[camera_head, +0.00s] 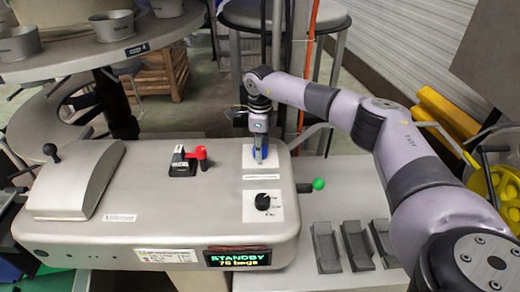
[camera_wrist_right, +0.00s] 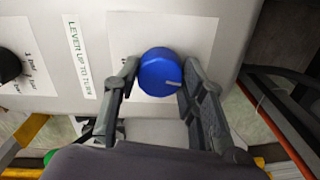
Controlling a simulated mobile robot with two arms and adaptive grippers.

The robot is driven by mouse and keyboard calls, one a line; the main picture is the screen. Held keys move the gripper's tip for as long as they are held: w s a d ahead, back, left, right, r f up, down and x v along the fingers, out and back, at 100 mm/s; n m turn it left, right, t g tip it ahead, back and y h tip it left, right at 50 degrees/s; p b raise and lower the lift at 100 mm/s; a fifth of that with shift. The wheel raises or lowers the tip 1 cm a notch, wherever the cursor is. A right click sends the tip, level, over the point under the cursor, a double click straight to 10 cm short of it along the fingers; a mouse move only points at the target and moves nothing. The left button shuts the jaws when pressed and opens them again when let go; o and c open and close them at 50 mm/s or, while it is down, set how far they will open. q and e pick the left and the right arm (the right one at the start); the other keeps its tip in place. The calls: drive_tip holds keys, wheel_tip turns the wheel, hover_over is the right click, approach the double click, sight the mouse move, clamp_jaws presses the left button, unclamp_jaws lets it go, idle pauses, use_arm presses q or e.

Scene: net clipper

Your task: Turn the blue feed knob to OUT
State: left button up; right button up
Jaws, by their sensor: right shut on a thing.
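The blue feed knob (camera_wrist_right: 160,71) sits on a white label plate on the machine's top. Its pale pointer mark shows at its lower right in the right wrist view. My right gripper (camera_wrist_right: 158,88) has one finger on each side of the knob and is shut on it. In the head view the gripper (camera_head: 260,158) comes down over the knob and mostly hides it; only a little blue shows. The words on the knob's label are mostly hidden, so I cannot read where it points. My left gripper is not in view.
A black knob (camera_head: 263,201) on its own label is nearer the front. A red-handled lever (camera_head: 200,152) stands to the left. The display (camera_head: 238,257) reads STANDBY. A green-tipped lever (camera_head: 318,184) sticks out at right, near several grey trays (camera_head: 327,247).

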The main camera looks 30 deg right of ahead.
drive_tip(key=shift+r+n+b, duration=0.1)
drive_tip(key=shift+n+b, duration=0.2)
drive_tip(key=shift+n, duration=0.7)
drive_tip(key=o, duration=1.2)
drive_tip(key=shift+c, duration=0.2)
wheel_tip(320, 180, up, 12)
